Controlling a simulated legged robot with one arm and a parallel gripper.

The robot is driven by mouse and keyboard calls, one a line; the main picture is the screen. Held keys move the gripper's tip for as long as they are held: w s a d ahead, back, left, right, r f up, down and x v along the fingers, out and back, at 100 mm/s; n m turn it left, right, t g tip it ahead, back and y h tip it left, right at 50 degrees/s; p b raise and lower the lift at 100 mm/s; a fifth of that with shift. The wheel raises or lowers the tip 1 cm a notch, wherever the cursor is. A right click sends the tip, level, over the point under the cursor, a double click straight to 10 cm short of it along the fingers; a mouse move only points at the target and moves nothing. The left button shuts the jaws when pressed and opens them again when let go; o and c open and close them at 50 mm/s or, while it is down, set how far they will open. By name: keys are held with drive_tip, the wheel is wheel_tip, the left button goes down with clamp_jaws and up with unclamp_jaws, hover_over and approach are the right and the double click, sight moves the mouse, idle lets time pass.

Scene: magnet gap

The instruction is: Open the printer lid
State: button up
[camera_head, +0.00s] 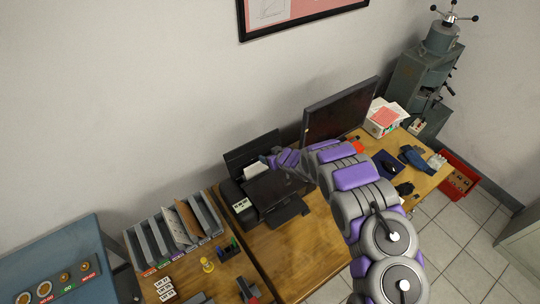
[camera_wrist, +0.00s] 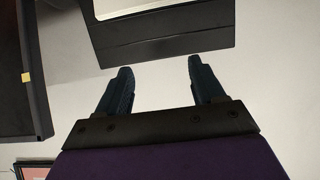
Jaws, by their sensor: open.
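The black printer (camera_head: 240,205) stands on the wooden desk against the wall, with a raised rear panel (camera_head: 250,150) and a white sheet (camera_head: 256,170) in front of it. Its dark flat top (camera_head: 272,190) looks shut, though my arm is close and covers part of that area. My gripper (camera_head: 268,160) is beside the rear panel, above the back of the printer. In the wrist view my gripper (camera_wrist: 160,82) is open, with nothing between its two dark fingers. A dark panel edge (camera_wrist: 165,48), apparently the printer's, with a pale sheet lies just beyond the fingertips. I cannot tell any contact.
A monitor (camera_head: 338,108) stands right of the printer, close to my arm; a dark slab, probably the monitor, shows in the wrist view (camera_wrist: 22,75). File holders (camera_head: 150,243) stand to the left. Bare desk (camera_head: 300,250) lies in front of the printer.

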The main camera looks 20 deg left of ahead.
drive_tip(key=b+v, duration=0.2)
drive_tip(key=v, duration=1.4)
drive_tip(key=shift+d+r, duration=0.25)
drive_tip(key=shift+d, duration=0.05)
drive_tip(key=shift+s, duration=0.1)
